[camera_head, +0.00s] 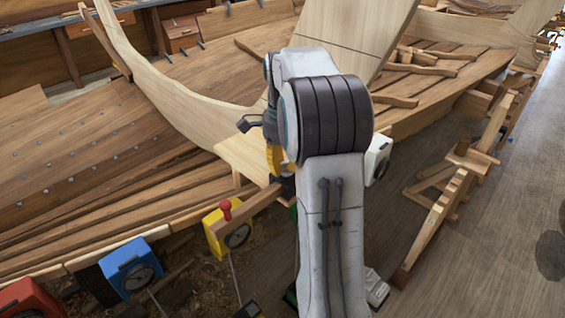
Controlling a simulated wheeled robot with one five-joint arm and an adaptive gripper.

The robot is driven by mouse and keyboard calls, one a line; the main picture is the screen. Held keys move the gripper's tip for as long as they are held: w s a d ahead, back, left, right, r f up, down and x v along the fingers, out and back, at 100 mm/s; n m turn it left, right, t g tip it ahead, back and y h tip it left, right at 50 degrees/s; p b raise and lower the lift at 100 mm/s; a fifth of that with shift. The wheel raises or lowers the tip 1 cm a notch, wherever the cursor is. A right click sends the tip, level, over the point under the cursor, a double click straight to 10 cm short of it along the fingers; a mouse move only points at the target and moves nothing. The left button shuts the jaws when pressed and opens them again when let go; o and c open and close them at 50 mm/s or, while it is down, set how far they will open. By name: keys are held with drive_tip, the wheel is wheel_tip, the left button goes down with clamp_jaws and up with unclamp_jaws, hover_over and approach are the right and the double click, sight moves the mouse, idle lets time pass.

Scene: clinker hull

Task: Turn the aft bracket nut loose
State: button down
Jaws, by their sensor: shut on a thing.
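My gripper (284,186) is mostly hidden behind my own grey and white arm. Only a dark part of it shows, below a yellow part of the arm, close to the hull's lower edge. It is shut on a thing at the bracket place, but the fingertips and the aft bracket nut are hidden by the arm. A wooden bar (252,210) runs from lower left up to the gripper area. The wooden hull (120,150) with its pale curved stem (165,85) lies behind my arm.
A yellow box with a red knob (226,228), a blue box (130,266) and a red box (28,298) line the hull's lower edge. A white box (378,158) is right of my arm. Wooden trestles (450,200) stand at right, beside open floor (500,250).

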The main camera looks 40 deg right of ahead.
drive_tip(key=n, duration=0.6)
drive_tip(key=shift+s+d+p, duration=0.1)
drive_tip(key=shift+s+p, duration=0.25)
drive_tip(key=shift+n, duration=0.3)
drive_tip(key=c, duration=1.1)
unclamp_jaws()
drive_tip(key=shift+r, duration=0.1)
wheel_tip(320, 180, up, 12)
drive_tip(key=shift+f, duration=0.15)
